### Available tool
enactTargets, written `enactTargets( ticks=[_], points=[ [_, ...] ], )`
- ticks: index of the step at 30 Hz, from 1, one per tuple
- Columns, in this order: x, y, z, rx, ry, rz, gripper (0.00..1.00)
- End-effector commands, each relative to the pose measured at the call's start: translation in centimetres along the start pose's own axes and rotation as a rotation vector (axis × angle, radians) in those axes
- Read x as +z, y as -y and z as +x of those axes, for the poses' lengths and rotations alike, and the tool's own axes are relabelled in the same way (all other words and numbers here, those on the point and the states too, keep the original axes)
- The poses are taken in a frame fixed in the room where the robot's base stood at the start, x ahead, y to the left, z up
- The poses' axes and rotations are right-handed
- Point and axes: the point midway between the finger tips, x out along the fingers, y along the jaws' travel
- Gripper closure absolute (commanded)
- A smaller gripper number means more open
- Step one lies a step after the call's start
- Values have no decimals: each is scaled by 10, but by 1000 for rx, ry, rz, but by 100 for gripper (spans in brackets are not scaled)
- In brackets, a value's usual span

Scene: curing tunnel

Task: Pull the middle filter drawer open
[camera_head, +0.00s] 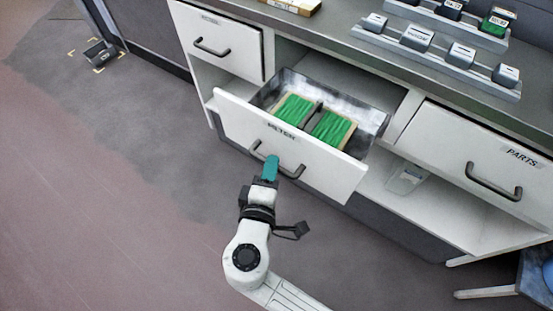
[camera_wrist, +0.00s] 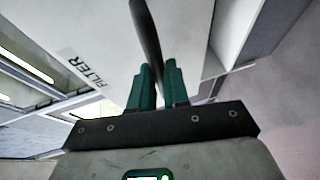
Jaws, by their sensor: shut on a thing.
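The middle drawer (camera_head: 325,178), with a white front marked FILTER, stands pulled out from the cabinet. Its metal inside shows, holding green pleated filters (camera_head: 331,130) in pale frames. My gripper (camera_head: 271,164), with teal fingers, is at the front of this drawer, shut on its dark bar handle (camera_head: 296,176). In the wrist view the handle (camera_wrist: 146,35) runs down between the two fingers (camera_wrist: 158,74), beside the FILTER label. The fingers hide part of the handle.
A shut drawer (camera_head: 213,50) is at the upper left and a PARTS drawer (camera_head: 480,165) at the right. The countertop (camera_head: 330,40) bears racks of small labelled blocks. A blue item (camera_head: 547,275) is at the lower right. Floor (camera_head: 120,200) at the left is mostly clear.

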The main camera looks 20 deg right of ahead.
Motion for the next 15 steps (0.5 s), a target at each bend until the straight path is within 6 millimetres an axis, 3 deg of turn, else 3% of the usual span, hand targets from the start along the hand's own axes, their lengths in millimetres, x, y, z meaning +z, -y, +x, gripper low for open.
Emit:
enactTargets(
  ticks=[11,12,15],
  points=[
    [0,2,-2,-3,0,-1,100],
    [0,2,-2,-3,0,-1,82],
    [0,2,-1,-2,0,-1,72]
  ],
)
